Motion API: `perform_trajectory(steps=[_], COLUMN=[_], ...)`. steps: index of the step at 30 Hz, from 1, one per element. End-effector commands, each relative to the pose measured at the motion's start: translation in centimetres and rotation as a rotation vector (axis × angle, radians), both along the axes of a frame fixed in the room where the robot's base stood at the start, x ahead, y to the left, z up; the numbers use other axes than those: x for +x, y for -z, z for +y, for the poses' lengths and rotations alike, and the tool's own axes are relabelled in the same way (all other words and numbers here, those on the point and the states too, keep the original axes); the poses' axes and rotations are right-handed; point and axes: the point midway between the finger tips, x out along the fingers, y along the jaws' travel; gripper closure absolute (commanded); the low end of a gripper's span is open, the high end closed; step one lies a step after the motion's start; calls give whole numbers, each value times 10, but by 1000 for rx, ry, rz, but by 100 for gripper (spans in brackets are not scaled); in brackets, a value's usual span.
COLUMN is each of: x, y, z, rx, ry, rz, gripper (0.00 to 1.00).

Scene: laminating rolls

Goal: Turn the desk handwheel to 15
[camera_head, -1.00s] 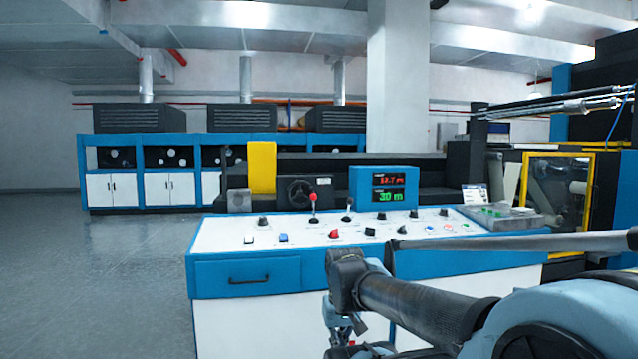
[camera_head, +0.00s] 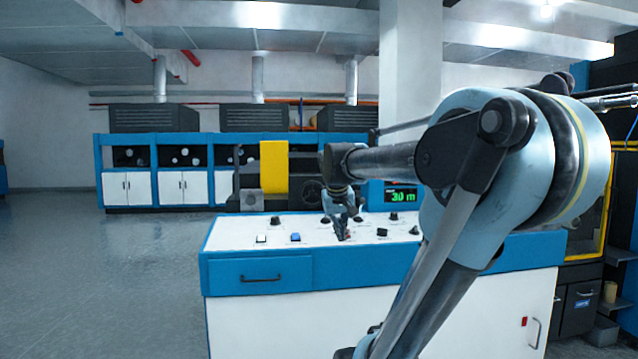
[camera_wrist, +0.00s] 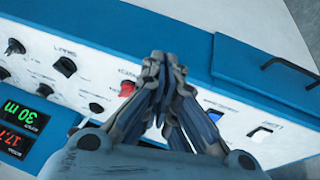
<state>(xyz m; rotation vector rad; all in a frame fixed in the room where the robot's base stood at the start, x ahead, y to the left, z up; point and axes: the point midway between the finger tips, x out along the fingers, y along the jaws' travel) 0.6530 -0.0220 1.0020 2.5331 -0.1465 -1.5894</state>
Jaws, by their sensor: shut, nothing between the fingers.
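The handwheel (camera_head: 309,193) is a dark wheel on the dark housing at the back of the control desk (camera_head: 222,238). My arm's wrist partly covers it in the head view. The blue readout box (camera_head: 376,193) beside it shows a green 30 m; my arm hides its red line. The readout (camera_wrist: 25,125) appears upside down in the wrist view, its red figure cut off. My gripper (camera_wrist: 162,60) is shut and empty above the desk top, near a red knob (camera_wrist: 127,88). In the head view my gripper (camera_head: 342,236) points down over the desk, in front of the wheel.
Several small black knobs (camera_wrist: 65,66) stand on the desk top. A blue button (camera_head: 295,237) and a white button (camera_head: 262,238) lie to the left. A yellow panel (camera_head: 274,167) rises behind the desk. Open floor (camera_head: 100,280) lies left.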

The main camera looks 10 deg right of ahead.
Motion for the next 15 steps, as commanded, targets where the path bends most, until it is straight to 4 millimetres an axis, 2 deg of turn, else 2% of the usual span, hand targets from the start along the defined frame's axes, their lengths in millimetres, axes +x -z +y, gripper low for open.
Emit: perform_trajectory(steps=[1,6,12,15], x=[23,94,176,211], y=[-22,-86,-154,-182], z=[2,8,20,28], rx=[-14,-56,-100,-119], ry=[-6,-22,-47,-60], rz=[-22,-105,-200,-245], gripper=[100,100,100,100])
